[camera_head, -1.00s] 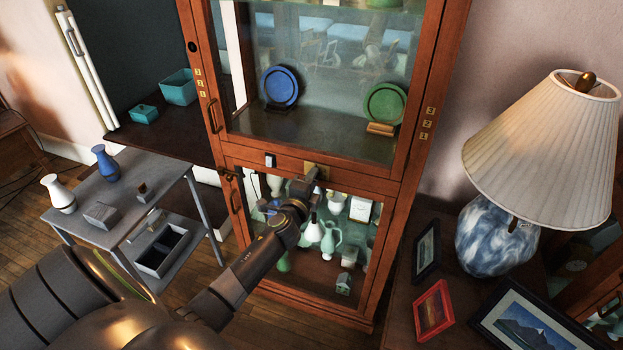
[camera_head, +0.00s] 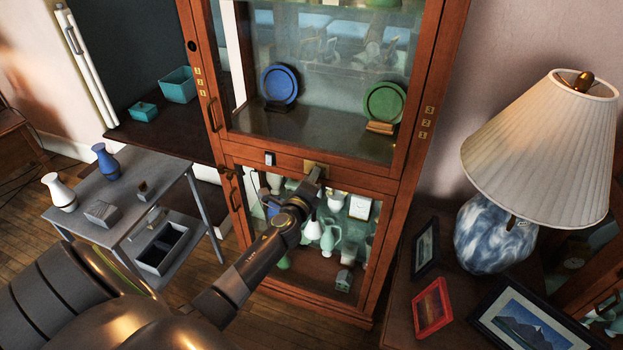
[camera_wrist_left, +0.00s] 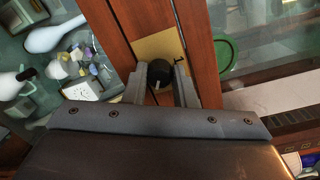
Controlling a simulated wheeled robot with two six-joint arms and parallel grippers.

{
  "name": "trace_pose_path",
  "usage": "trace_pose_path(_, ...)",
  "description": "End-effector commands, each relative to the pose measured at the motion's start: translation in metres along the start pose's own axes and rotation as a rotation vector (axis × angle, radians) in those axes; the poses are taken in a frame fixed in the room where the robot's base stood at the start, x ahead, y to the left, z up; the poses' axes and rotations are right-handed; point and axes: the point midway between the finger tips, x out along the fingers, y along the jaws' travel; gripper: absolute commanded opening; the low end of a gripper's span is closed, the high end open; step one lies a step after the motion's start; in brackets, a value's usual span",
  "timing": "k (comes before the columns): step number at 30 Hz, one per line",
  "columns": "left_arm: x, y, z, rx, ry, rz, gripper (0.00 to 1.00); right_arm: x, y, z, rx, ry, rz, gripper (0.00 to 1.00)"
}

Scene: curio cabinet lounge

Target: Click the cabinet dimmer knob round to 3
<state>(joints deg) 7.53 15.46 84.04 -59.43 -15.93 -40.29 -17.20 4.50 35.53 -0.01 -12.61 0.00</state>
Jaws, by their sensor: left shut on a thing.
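The dimmer knob (camera_wrist_left: 158,68) is a small dark round knob on a brass plate (camera_wrist_left: 158,44), set in the cabinet's wooden rail. My left gripper (camera_wrist_left: 163,76) is shut on the knob, with one grey finger on each side. In the head view, the left gripper (camera_head: 311,180) reaches up to the brass plate (camera_head: 317,167) and hides the knob. My right gripper is in neither view.
The wooden cabinet (camera_head: 411,190) has glass doors above and below the rail, with plates and vases inside. A light switch (camera_head: 269,159) sits left of the plate. A grey trolley (camera_head: 120,190) stands left; a lamp (camera_head: 495,235) and framed pictures stand right.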

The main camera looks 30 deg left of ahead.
Motion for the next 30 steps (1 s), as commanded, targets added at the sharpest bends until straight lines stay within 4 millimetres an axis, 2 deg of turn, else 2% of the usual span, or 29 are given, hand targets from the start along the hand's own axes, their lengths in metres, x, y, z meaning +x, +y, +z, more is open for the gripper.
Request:
trace_pose_path(7, -0.001, 0.003, -0.001, -0.002, 0.001, 0.005, 0.02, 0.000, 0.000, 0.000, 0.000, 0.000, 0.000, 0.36)
trace_pose_path(8, -0.001, 0.003, -0.001, -0.002, 0.001, 0.005, 0.27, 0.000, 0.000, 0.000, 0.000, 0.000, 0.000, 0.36)
trace_pose_path(12, -0.001, 0.002, -0.001, -0.002, 0.001, 0.004, 0.45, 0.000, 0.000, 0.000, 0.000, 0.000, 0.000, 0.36)
trace_pose_path(23, -0.004, 0.001, 0.000, -0.002, 0.001, 0.002, 0.46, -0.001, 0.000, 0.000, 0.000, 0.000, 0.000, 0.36)
trace_pose_path(26, -0.013, 0.001, 0.000, -0.003, 0.001, 0.002, 0.46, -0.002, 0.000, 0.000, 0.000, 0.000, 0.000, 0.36)
trace_pose_path(30, -0.038, 0.002, 0.000, -0.004, 0.001, 0.004, 0.46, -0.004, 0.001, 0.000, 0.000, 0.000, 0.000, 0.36)
